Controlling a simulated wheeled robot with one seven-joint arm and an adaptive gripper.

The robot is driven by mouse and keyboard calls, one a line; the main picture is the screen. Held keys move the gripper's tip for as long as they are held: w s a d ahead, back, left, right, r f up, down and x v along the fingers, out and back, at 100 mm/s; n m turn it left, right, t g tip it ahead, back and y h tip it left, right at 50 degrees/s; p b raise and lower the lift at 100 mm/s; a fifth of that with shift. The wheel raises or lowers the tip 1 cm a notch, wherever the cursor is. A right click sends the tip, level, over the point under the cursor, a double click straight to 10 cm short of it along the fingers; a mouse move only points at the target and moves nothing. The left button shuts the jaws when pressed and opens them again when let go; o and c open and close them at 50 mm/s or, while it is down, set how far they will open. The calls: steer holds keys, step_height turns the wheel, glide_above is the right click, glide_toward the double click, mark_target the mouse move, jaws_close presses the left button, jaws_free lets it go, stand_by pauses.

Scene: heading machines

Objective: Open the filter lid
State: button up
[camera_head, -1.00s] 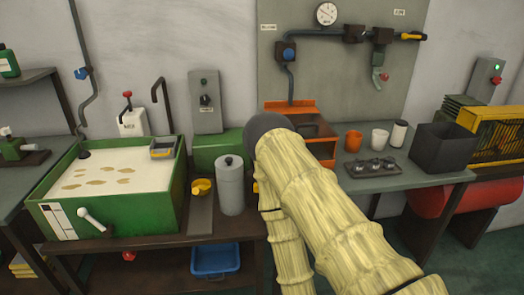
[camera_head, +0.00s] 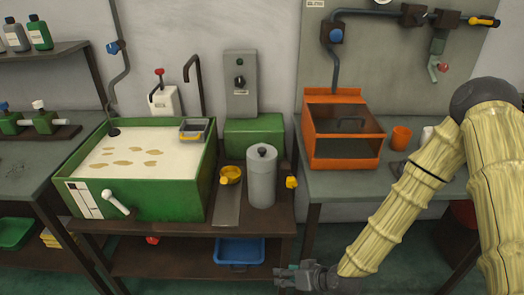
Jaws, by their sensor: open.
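A grey upright cylinder (camera_head: 261,180) stands on the brown bench, and its round lid with a dark knob (camera_head: 263,152) sits closed on top. It looks like the filter, though no label is readable. A yellow fitting is on its right side. My gripper (camera_head: 282,278) is at the bottom of the picture, below and in front of the bench, well beneath the cylinder and apart from it. It is small and dark, its fingers point left, and it is open and empty.
A green tank (camera_head: 145,185) of pale liquid stands left of the cylinder, with a yellow cup (camera_head: 231,173) between. An orange box (camera_head: 342,135) with a dark handled cover stands to the right. A blue bin (camera_head: 239,251) is on the lower shelf, just above my gripper.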

steer(key=w+a+r+n+t+y, duration=0.2)
steer(key=w+r+t+y, duration=0.15)
steer(key=w+r, duration=0.9)
steer(key=n+t+y, duration=0.2)
steer(key=n+t, duration=0.1)
steer(key=n, duration=0.1)
glide_toward(265, 151)
steer(key=p+x, duration=0.1)
steer(key=x, duration=1)
steer(key=shift+w+a+r, duration=0.1)
steer(key=shift+w+a, duration=0.05)
jaws_close()
